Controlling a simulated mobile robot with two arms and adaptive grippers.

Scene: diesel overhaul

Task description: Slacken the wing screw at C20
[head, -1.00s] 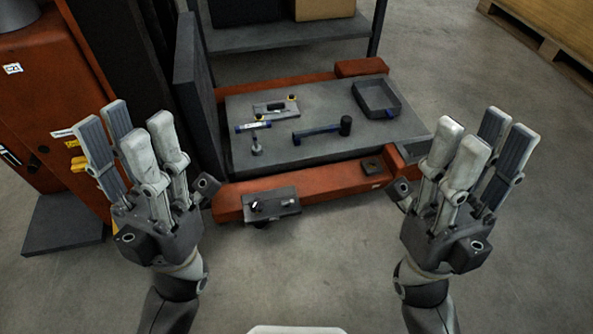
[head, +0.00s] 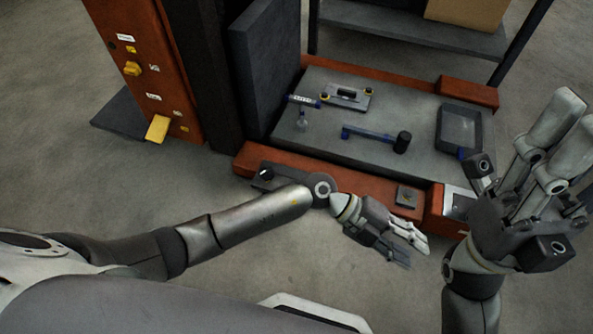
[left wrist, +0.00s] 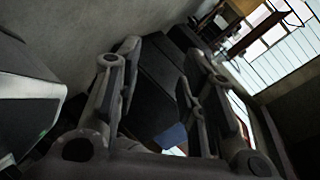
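The orange-red cabinet (head: 150,90) stands at the upper left in the head view. It carries a yellow knob-like part (head: 132,69), a smaller yellow part (head: 131,49) and a yellow tab (head: 157,128) low down. Its small labels are too small to read, so I cannot tell which part is the wing screw at C20. My left gripper (head: 408,250) is in front of the low cart, far right of the cabinet. Its fingers stand apart and look empty in the left wrist view (left wrist: 160,105). My right gripper (head: 545,135) is open and empty at the right, fingers pointing up.
A low orange cart with a grey top (head: 400,105) holds a blue-handled hammer (head: 375,137), a tray (head: 460,128), a plate with a handle (head: 347,97) and small tools. A dark upright panel (head: 265,70) stands between cart and cabinet. Floor in front is clear.

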